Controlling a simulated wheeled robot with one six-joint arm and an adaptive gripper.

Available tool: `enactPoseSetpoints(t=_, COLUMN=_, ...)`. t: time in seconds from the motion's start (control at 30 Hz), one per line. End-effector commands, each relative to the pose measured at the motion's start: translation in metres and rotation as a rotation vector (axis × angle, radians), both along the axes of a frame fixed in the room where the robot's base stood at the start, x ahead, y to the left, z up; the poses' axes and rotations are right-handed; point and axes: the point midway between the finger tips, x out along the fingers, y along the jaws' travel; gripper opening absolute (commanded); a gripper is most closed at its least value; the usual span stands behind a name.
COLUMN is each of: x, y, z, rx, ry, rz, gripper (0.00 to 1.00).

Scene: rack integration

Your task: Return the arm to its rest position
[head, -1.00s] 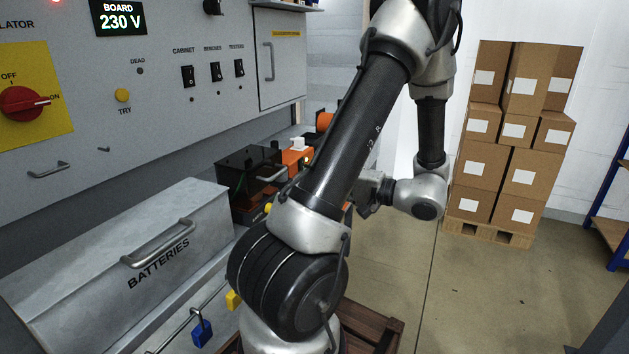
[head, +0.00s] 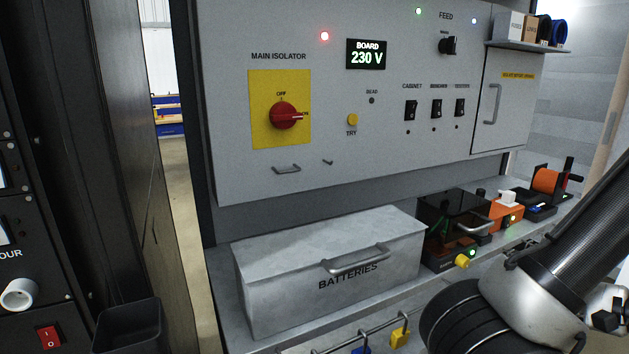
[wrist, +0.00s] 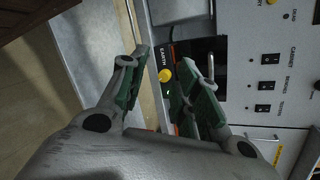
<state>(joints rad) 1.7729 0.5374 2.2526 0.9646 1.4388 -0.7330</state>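My arm (head: 550,275) shows at the lower right of the head view, angled up out of the right edge. Most of it is cut off. In the wrist view my gripper (wrist: 160,85) has its two green-padded fingers apart, with nothing held between them. Past the fingertips lie the bench, a yellow knob (wrist: 165,75) by the EARTH label, and the board with its switches. The gripper appears to be in the air in front of them.
The grey board with the red main isolator (head: 286,116) stands behind the bench. The closed BATTERIES box (head: 290,285), a dark clear-topped unit (head: 452,215) and an orange device (head: 506,212) sit on the bench. A black rack (head: 75,180) stands at the left, with an open black bin (head: 130,325).

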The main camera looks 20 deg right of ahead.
Motion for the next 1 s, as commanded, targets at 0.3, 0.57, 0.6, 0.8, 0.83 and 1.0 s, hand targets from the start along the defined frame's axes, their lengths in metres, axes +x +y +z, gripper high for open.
enactPoseSetpoints(t=0.3, x=-0.017, y=0.063, z=0.007, rx=-0.047, ry=0.509, rz=0.356, gripper=0.32)
enactPoseSetpoints(t=0.57, x=-0.002, y=0.077, z=0.043, rx=-0.464, ry=0.797, rz=0.650, gripper=0.32)
enactPoseSetpoints(t=0.6, x=0.004, y=0.078, z=0.051, rx=-0.551, ry=0.816, rz=0.691, gripper=0.32)
enactPoseSetpoints(t=0.8, x=0.043, y=0.097, z=0.095, rx=-0.996, ry=0.768, rz=0.890, gripper=0.32)
enactPoseSetpoints(t=0.83, x=0.049, y=0.102, z=0.102, rx=-1.060, ry=0.743, rz=0.920, gripper=0.32)
enactPoseSetpoints(t=1.0, x=0.077, y=0.145, z=0.135, rx=-1.360, ry=0.540, rz=1.072, gripper=0.32)
